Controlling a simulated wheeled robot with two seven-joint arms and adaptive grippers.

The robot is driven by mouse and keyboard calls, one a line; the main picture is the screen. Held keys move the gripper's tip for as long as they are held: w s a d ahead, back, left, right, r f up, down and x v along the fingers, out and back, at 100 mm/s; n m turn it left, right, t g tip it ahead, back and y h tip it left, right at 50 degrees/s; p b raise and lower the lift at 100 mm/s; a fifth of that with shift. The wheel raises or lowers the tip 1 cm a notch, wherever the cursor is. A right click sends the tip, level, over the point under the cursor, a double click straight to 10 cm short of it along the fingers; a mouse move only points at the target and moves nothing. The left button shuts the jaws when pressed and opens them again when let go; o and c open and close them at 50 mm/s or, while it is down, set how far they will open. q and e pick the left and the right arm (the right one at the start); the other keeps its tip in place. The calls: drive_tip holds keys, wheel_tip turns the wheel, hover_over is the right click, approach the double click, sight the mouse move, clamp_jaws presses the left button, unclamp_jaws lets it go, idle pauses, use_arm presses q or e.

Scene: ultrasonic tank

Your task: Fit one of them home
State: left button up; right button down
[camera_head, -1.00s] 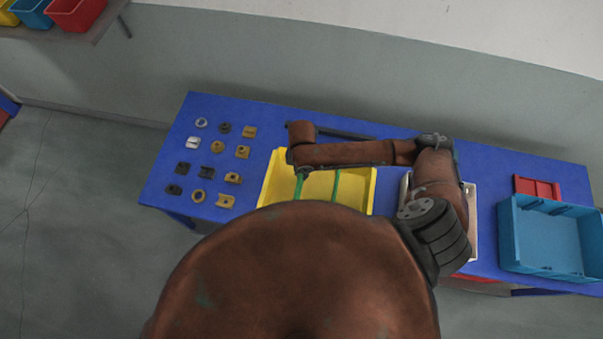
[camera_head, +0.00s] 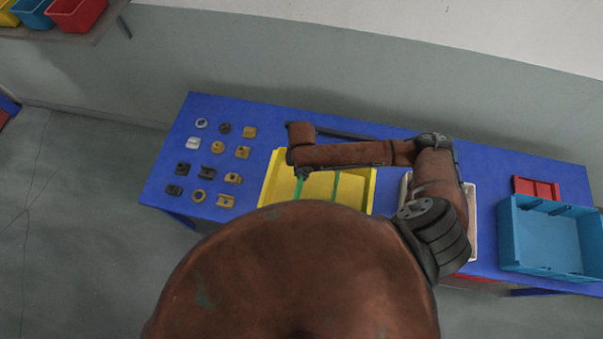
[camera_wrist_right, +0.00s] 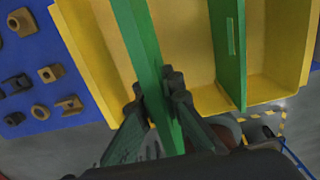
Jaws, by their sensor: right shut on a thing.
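A yellow bin (camera_head: 270,180) stands on the blue table, its near part hidden by my own body. It also fills the upper wrist view (camera_wrist_right: 85,45). Two green dividers run across it: the left one (camera_wrist_right: 135,35) and the right one (camera_wrist_right: 229,50), roughly parallel. My right gripper (camera_wrist_right: 157,92) is shut on the left divider, with one finger on each side near its close end. In the head view the gripper (camera_head: 301,173) is small and partly hidden under the arm. Whether the held divider's lower edge is seated cannot be told. My left gripper is not in view.
Several small brown, black and silver parts (camera_head: 218,147) lie in rows left of the bin. A pale tray (camera_head: 473,205) sits partly behind my arm. A large blue bin (camera_head: 508,240) and a red bin (camera_head: 537,187) are at the right.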

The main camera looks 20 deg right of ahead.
idle(0.4)
drive_tip(key=shift+f+b, duration=3.1)
drive_tip(key=shift+f, duration=3.85)
drive_tip(key=c, duration=2)
unclamp_jaws()
drive_tip(key=shift+r, duration=0.1)
wheel_tip(320, 180, up, 12)
drive_tip(key=shift+f, duration=0.1)
